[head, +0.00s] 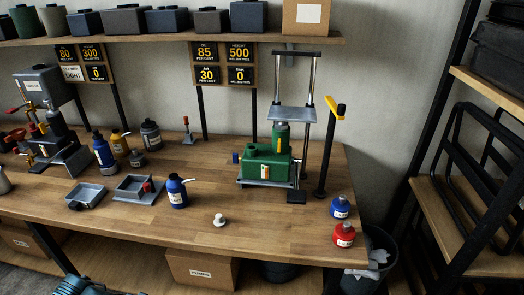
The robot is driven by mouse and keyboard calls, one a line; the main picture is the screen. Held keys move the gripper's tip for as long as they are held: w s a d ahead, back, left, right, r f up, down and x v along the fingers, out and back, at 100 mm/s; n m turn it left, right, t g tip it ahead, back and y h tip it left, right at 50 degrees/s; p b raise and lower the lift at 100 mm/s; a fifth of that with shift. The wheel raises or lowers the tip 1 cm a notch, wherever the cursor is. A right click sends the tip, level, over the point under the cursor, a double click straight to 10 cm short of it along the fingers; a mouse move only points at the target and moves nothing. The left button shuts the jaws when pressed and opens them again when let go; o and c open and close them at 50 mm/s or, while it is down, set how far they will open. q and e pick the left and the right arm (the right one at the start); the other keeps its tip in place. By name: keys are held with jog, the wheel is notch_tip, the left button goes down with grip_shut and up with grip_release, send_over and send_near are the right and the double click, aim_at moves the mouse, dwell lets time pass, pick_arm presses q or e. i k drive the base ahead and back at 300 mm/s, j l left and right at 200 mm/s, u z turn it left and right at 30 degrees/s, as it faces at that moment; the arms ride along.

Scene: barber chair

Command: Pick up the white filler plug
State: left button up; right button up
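The white filler plug (219,220) is a small pale piece with a round knob on a wider base. It stands upright on the wooden workbench (270,240), near the front edge and left of the bench's right end. Nothing touches it, and it is fully visible. Neither of my grippers can be made out in the head view.
A blue bottle (177,193) and grey trays (138,188) stand left of the plug. The green hydraulic unit (265,163) is behind it. Blue (340,208) and red (344,235) bottles stand at the right end. The bench around the plug is clear.

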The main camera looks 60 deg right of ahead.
aim_at(219, 221)
jog(key=z, duration=1.8)
